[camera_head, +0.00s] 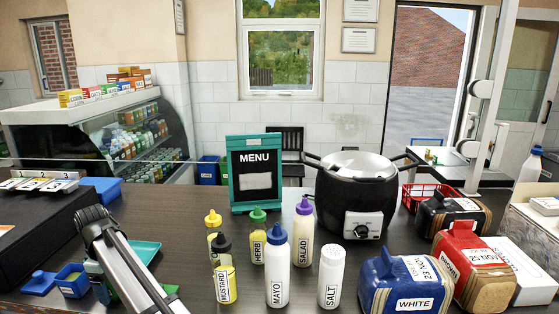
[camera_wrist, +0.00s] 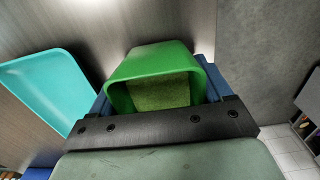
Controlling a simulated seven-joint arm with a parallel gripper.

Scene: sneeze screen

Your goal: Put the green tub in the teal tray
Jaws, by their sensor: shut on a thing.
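The green tub (camera_wrist: 150,62) fills the middle of the wrist view, open-topped with a green grainy filling inside. My gripper (camera_wrist: 158,100) is shut on it, with blue parts showing at both sides of the tub. The teal tray (camera_wrist: 47,82) lies to the left of the tub in the wrist view, with a gap of dark counter between them. In the head view the tray (camera_head: 146,250) is partly hidden behind my grey arm at the lower left. My gripper's fingertips cannot be made out there.
Blue tubs (camera_head: 72,282) stand left of my arm. Several sauce bottles, including mustard (camera_head: 226,284) and mayo (camera_head: 277,268), stand to its right. Behind are a menu board (camera_head: 256,174) and a black pot (camera_head: 354,200). A dark box (camera_head: 40,235) stands at the left.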

